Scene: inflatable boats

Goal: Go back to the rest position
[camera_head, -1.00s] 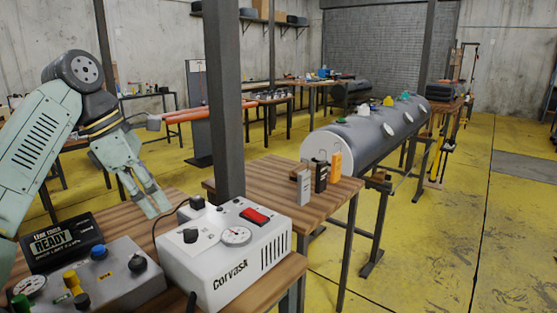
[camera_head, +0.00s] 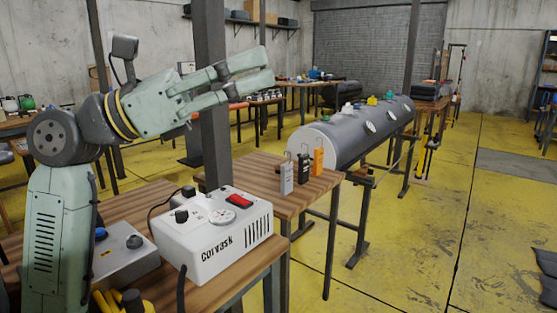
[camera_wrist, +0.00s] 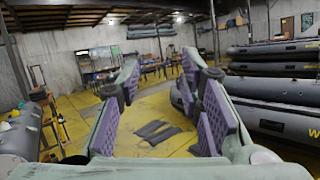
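My gripper (camera_head: 268,70) is raised at the upper middle of the head view, pointing right in front of the dark post. Its two fingers are apart with nothing between them. In the wrist view the fingers (camera_wrist: 164,95) with purple pads stand open and only the far room shows between them. My arm folds up at the left of the head view, above the bench and partly covering the grey control box (camera_head: 125,262).
A white Corvask box (camera_head: 212,240) stands on the near bench. Three small devices (camera_head: 303,170) stand on the wooden table (camera_head: 245,175) behind it. A grey inflatable tube (camera_head: 350,135) lies beyond. The dark post (camera_head: 212,110) is close to my gripper. Yellow floor (camera_head: 410,245) is open at right.

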